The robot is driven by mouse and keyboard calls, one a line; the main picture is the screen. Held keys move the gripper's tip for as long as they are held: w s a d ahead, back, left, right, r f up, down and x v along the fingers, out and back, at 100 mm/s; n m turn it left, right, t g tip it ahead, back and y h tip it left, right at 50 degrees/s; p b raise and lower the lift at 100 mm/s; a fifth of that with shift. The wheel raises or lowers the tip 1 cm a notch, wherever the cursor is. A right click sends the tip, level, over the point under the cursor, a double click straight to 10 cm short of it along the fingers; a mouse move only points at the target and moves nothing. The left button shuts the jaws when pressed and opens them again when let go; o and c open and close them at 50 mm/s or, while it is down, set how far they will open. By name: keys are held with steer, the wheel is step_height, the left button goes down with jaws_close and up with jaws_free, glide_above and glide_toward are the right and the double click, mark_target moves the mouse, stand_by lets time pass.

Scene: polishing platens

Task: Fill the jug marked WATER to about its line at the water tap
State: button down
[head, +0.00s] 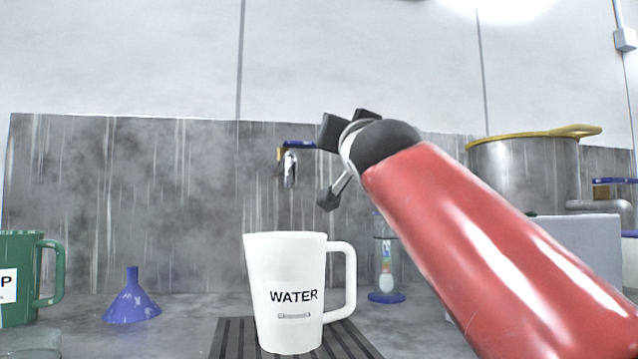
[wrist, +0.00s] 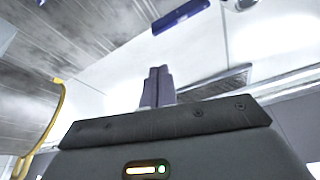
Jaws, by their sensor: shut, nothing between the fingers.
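The white jug (head: 284,260) marked WATER stands upright on a dark slatted tray (head: 232,338), its handle to the right. A small level mark shows below the word; the inside is hidden. The water tap (head: 290,168), with a blue lever (head: 299,144), is on the grey splashback above and behind the jug. I cannot tell whether water runs. My gripper (head: 328,200) is right of the spout, above the jug's handle side, and appears apart from both. In the wrist view, its fingers (wrist: 157,86) are together and empty. A blue bar (wrist: 180,16), likely the lever, lies beyond them.
A green jug (head: 20,265) and a blue funnel (head: 132,300) stand at left. A clear blue-based cylinder (head: 386,270) stands right of the jug. A steel pot (head: 520,170) with a yellow rim and a grey box (head: 580,245) are at right, partly behind my arm.

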steer(key=r+n+p, duration=0.1)
steer(key=p, duration=0.1)
steer(key=r+n+y+p, duration=0.1)
steer(key=n+p, duration=0.1)
steer(key=s+r+n+y+p, duration=0.1)
steer(key=p, duration=0.1)
steer(key=shift+a+n+p, duration=0.3)
steer(key=shift+a, duration=0.1)
steer(key=shift+w, duration=0.1)
step_height(320, 180, up, 4)
steer(key=p, duration=0.4)
glide_above(308, 145)
steer(key=d, duration=0.4)
steer(key=f+b, duration=0.1)
steer(key=f, duration=0.1)
steer(key=s+f+b, duration=0.1)
steer(key=f+b, duration=0.1)
steer(key=f, duration=0.1)
steer(key=shift+s+a, duration=0.1)
steer(key=shift+s, duration=0.05)
steer(key=shift+r, duration=0.1)
